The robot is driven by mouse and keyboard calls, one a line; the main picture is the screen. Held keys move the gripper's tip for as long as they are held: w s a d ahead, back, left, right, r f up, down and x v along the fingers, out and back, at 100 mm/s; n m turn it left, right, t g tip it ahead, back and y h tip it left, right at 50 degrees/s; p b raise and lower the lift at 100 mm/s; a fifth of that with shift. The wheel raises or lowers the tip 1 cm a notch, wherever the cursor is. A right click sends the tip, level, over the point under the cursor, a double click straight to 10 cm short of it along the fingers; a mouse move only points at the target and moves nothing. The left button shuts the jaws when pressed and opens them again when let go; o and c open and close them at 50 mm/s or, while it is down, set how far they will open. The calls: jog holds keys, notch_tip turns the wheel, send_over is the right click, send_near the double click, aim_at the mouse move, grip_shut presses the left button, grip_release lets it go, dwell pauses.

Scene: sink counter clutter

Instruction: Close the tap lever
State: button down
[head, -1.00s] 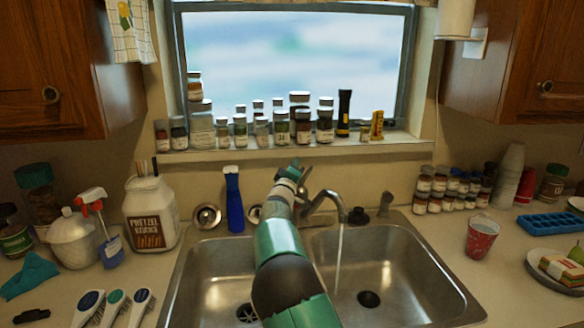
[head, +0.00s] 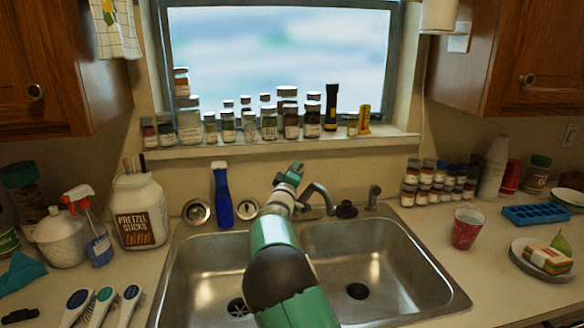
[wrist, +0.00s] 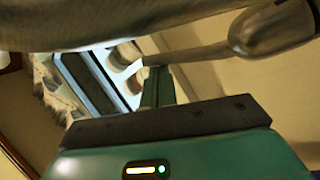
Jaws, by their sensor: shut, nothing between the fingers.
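The metal tap (head: 319,192) stands behind the sink, its spout curving to the right. No water stream shows below it. My gripper (head: 292,173) is at the tap's left side, near the top of its body, and hides much of it, including the lever in the head view. In the wrist view my gripper's fingers (wrist: 157,85) are together and empty. A slim metal bar with a thick rounded end (wrist: 270,28) passes close beyond the fingertips. A large blurred metal surface (wrist: 100,28) lies across the top. I cannot tell which part is the lever, or whether the fingers touch it.
The double sink (head: 375,260) lies below my arm. A blue bottle (head: 221,195) stands left of the tap, and a sprayer (head: 373,196) right. Jars (head: 290,122) line the window sill behind. A red cup (head: 466,229) stands on the right counter.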

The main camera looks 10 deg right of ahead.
jog(key=shift+w, duration=0.1)
jog(key=v, duration=1.4)
jog(key=s+d+r+m+g+y, duration=0.1)
jog(key=s+r+m+g+y, duration=0.15)
jog(key=s+y, duration=0.4)
jog(key=s+d+r+m+g+y, duration=0.2)
jog(key=s+g+y, duration=0.15)
jog(key=s, duration=0.65)
jog(key=s+f+m+g, duration=0.1)
jog(key=s+g, duration=0.1)
jog(key=s, duration=0.8)
jog(key=s+d+f+m+g+h, duration=0.1)
jog(key=s+f+g, duration=0.1)
jog(key=s, duration=0.8)
jog(key=s+d+f+m+g, duration=0.1)
jog(key=s+g, duration=0.2)
jog(key=s, duration=0.6)
jog(key=shift+s+f+g, duration=0.15)
jog(key=shift+s+g, duration=0.25)
